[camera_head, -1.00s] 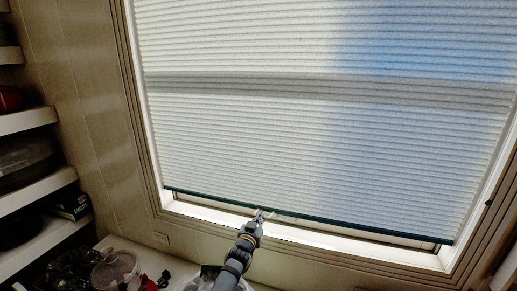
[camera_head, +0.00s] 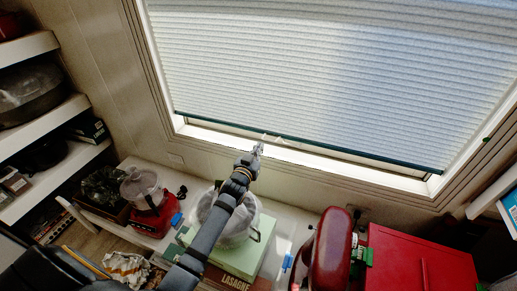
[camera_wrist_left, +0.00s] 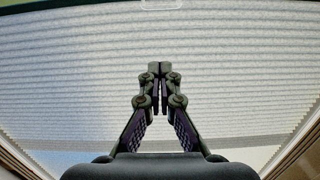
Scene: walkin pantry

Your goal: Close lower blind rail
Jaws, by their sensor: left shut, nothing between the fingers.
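The pleated window blind (camera_head: 320,80) is drawn down over most of the window. Its dark green lower rail (camera_head: 330,147) hangs slightly above the sill, with a narrow gap showing under it. My left gripper (camera_head: 258,148) is in front of the window, with its tips near the rail; I cannot tell if they touch it. In the left wrist view the gripper (camera_wrist_left: 159,70) has its fingers together with nothing between them, in front of the blind (camera_wrist_left: 230,95). The rail (camera_wrist_left: 80,6) and a small clear tab (camera_wrist_left: 162,4) show at the top edge there. My right gripper is not in view.
Below the window a counter (camera_head: 290,222) holds a red food processor (camera_head: 152,205), a clear pot (camera_head: 230,222) on a green box (camera_head: 245,258), a red mixer (camera_head: 332,250) and a red box (camera_head: 420,265). Shelves (camera_head: 45,125) stand at the left.

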